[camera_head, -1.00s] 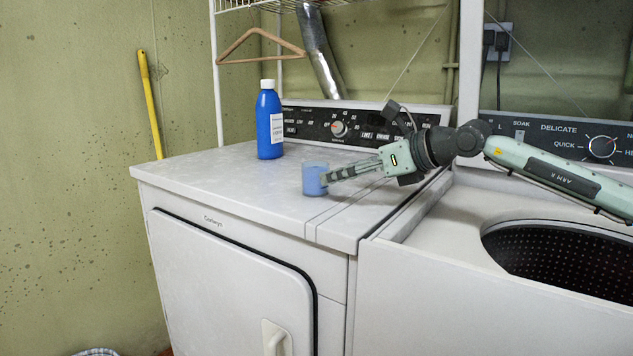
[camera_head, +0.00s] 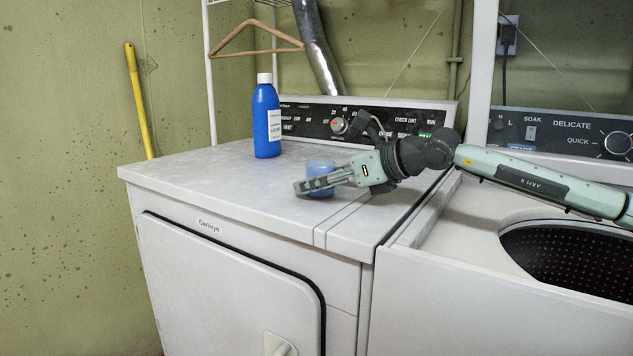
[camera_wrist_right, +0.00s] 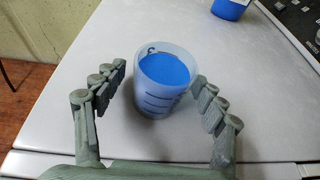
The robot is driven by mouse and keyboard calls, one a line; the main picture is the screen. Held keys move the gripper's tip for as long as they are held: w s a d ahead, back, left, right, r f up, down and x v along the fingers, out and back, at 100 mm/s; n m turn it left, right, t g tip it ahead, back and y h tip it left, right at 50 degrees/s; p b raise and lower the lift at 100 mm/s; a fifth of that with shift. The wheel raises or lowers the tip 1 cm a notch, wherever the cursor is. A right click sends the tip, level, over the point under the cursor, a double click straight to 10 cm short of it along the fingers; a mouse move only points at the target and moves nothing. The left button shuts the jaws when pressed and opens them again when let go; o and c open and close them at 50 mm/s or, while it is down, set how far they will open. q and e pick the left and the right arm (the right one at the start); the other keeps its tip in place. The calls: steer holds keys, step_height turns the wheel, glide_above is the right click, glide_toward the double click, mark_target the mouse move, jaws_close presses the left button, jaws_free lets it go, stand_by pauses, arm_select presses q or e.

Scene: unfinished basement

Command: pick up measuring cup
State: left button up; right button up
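The measuring cup (camera_head: 320,169) is a small translucent cup with blue inside, upright on the white dryer top. It also shows in the right wrist view (camera_wrist_right: 163,82), with dark marks on its side. My right gripper (camera_head: 301,187) reaches in from the right and partly hides the cup in the head view. In the right wrist view its fingers (camera_wrist_right: 160,82) are spread apart, one on each side of the cup. A gap shows at the left finger; the right finger is very near the cup, and I cannot tell if it touches. My left gripper is not in view.
A blue bottle (camera_head: 267,120) with a white cap stands behind the cup on the dryer (camera_head: 205,175). The control panel (camera_head: 375,120) rises at the back. An open washer (camera_head: 480,245) is at the right. The dryer top's left part is clear.

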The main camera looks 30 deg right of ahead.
steer(key=c, duration=1.3)
